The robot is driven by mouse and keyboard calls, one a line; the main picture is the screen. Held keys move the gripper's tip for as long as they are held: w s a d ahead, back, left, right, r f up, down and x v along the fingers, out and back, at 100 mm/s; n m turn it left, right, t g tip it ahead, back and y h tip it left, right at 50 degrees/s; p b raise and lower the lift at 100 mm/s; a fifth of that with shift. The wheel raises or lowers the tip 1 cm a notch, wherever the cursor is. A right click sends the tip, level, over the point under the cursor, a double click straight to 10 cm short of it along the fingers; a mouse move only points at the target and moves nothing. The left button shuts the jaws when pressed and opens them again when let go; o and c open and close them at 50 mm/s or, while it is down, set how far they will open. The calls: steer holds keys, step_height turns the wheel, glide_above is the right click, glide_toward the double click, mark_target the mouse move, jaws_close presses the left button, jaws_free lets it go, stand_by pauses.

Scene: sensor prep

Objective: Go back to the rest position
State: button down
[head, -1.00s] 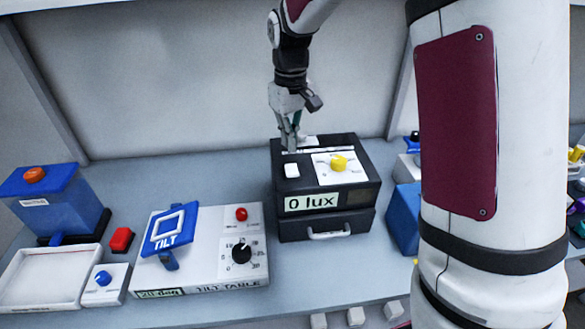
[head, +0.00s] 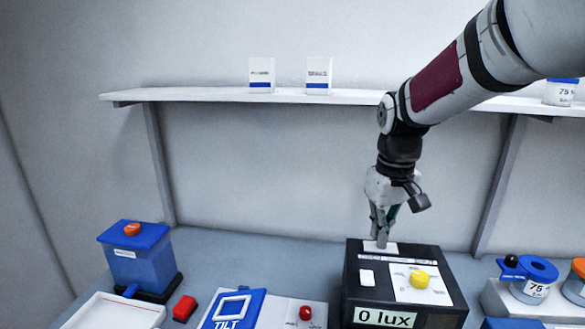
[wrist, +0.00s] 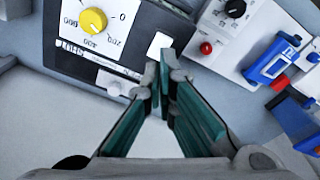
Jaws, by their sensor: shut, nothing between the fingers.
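My gripper (head: 380,240) is shut and empty. It points down at the back left part of the black lux box (head: 345,285), with its fingertips at or just above a white patch (head: 388,248) there. I cannot tell if they touch. In the wrist view the fingertips (wrist: 163,68) are together, close to a white square button (wrist: 160,46) on the box. The box has a yellow knob (head: 420,280) and a display (head: 385,317) reading 0 lux.
The tilt table (head: 275,312), a red button (head: 184,308), a white tray (head: 115,313) and a blue container (head: 142,265) stand left. A shelf (head: 220,95) with two white boxes (head: 262,75) runs along the wall above.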

steer(key=s+r+m+t, duration=0.1)
steer(key=s+r+t, duration=0.1)
steer(key=s, duration=0.9)
steer(key=s+r+m+t, duration=0.2)
steer(key=s+r, duration=0.2)
steer(key=s, duration=0.7)
steer(key=shift+s+r, duration=0.2)
steer(key=shift+s, duration=0.15)
